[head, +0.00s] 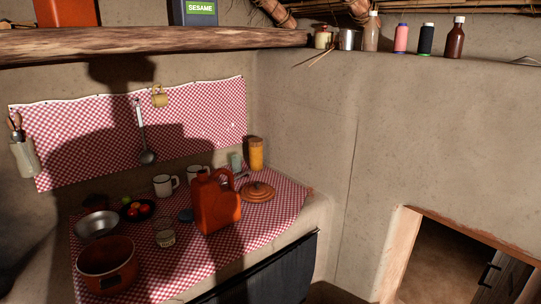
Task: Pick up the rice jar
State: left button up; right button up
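No jar in the head view carries a readable rice label. A small clear glass jar or tumbler (165,238) with pale contents stands on the checked counter cloth, left of the orange-red jug; I cannot tell whether the contents are rice. A yellow-orange canister (256,155) stands at the counter's back corner, and a pale green cup or jar (236,162) is beside it. A small cream jar (322,38) stands on the upper ledge. Neither of my grippers is in view.
On the counter stand the orange-red jug (217,203), a red pot (107,266), a metal bowl (97,225), white mugs (165,186) and a brown lid (258,191). A wooden shelf (150,42) overhangs the back. A doorway (450,262) opens lower right.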

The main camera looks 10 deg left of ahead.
aim_at(161, 221)
jog(key=u, duration=1.45)
